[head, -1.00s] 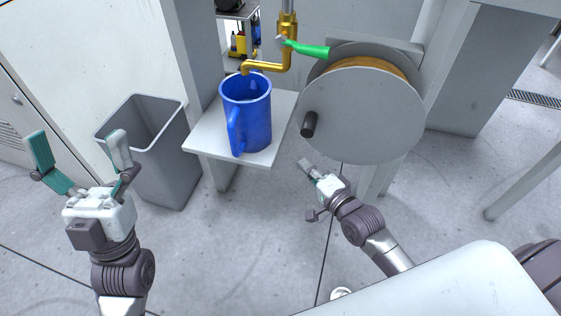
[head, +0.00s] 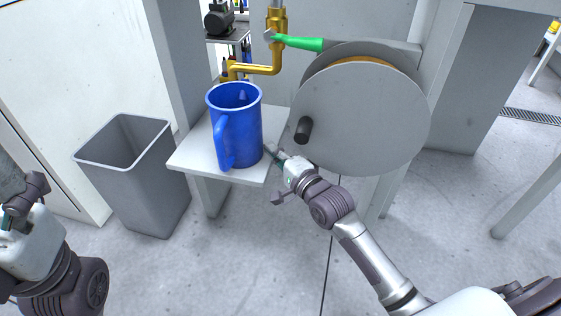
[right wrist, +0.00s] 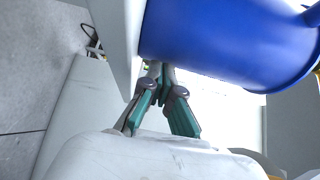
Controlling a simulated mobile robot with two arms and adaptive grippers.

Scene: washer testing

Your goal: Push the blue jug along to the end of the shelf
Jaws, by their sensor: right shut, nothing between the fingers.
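The blue jug (head: 240,128) stands upright on the small white shelf (head: 190,158) below the brass tap, with its handle facing front left. My right gripper (head: 271,152) is shut and empty, its fingertips at the jug's lower right side. In the right wrist view the jug (right wrist: 230,40) fills the top right, and the shut fingers (right wrist: 160,70) reach up to its side; whether they touch it is hard to tell. My left gripper (head: 20,205) is partly cut off at the left edge, and its fingers are not clear.
A grey open bin (head: 130,185) stands on the floor left of the shelf. The brass tap (head: 262,68) with a green lever hangs behind the jug. A large round grey reel (head: 360,118) with a dark knob is close on the right. The floor in front is clear.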

